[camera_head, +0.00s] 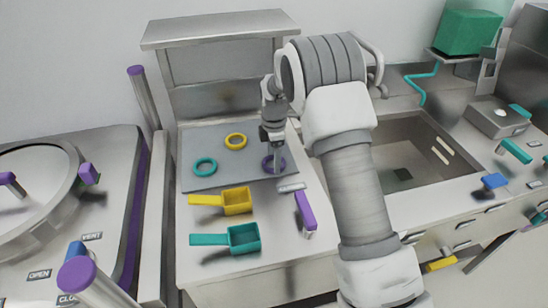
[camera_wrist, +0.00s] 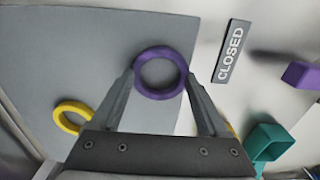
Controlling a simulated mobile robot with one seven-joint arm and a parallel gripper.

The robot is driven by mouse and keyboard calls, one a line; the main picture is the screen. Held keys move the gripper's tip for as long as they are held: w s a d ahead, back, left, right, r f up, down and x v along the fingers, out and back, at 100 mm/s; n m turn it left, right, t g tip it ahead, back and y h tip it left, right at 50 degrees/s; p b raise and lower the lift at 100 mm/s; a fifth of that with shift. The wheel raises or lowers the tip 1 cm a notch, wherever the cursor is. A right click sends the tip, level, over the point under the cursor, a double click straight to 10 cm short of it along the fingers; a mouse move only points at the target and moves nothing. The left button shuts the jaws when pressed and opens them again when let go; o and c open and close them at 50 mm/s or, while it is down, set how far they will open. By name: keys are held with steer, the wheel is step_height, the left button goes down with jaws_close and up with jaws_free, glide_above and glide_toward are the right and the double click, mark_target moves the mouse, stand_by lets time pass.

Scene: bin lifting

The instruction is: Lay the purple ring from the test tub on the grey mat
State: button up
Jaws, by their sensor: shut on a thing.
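The purple ring (camera_head: 267,167) is at the tip of my gripper (camera_head: 275,153), over the front right part of the grey mat (camera_head: 222,143). In the wrist view my gripper (camera_wrist: 160,76) is shut on the purple ring (camera_wrist: 160,95), a finger on each side of its outer edge. There the ring overlaps the grey mat (camera_wrist: 70,50) near its edge. I cannot tell if the ring touches the mat. A teal ring (camera_head: 197,170) and a yellow ring (camera_head: 236,147) lie on the mat; the yellow ring also shows in the wrist view (camera_wrist: 60,120).
A sink basin (camera_head: 425,150) is on the right, partly behind my arm. A raised shelf (camera_head: 215,30) stands behind. A CLOSED label (camera_wrist: 231,52) is beside the mat.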

steer(key=shift+f, duration=0.2)
steer(key=o, duration=1.2)
steer(key=shift+r, duration=0.1)
step_height(320, 180, up, 13)
steer(key=s+d+r+m+t, duration=0.1)
steer(key=s+d+r+m, duration=0.35)
steer(key=s+r, duration=0.35)
steer(key=s+d+r+m+t, duration=0.25)
steer(key=s+r+m, duration=0.2)
steer(key=s, duration=0.35)
steer(key=s+d+r+m+t, duration=0.1)
steer(key=s+d+r+m, duration=0.2)
steer(key=s+m, duration=0.45)
steer(key=s+d+f+m+t, duration=0.1)
steer(key=s+f+m, duration=0.1)
steer(key=s, duration=0.8)
steer(key=shift+s+f+m, duration=0.15)
steer(key=shift+f+m, duration=0.25)
steer(key=shift+m, duration=0.45)
